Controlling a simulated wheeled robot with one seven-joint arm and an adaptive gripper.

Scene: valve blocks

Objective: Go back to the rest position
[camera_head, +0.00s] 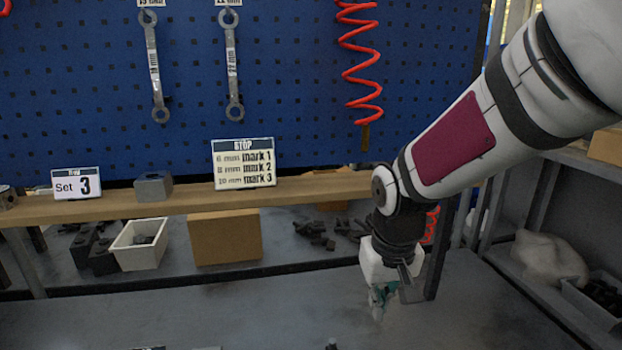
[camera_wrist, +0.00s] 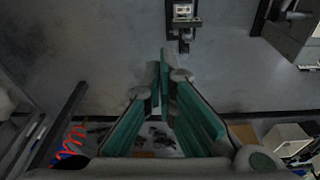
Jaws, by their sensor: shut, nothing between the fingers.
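My gripper (camera_head: 379,308) hangs from my arm at the right of the head view, pointing down above the grey bench top (camera_head: 250,313). Its green-padded fingers are closed together and hold nothing. In the wrist view the gripper (camera_wrist: 166,72) shows its fingertips close together, with bare grey surface around them. A dark fixture with a small pale labelled part (camera_wrist: 183,12) lies beyond the fingertips at the top of that view, apart from them.
A wooden shelf (camera_head: 105,207) carries a "Set 3" sign (camera_head: 77,184), a grey block (camera_head: 153,187) and a "STOP" sign (camera_head: 243,164). Below stand a white bin (camera_head: 127,257) and a cardboard box (camera_head: 224,238). A dark post (camera_head: 441,250) stands close right of my gripper.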

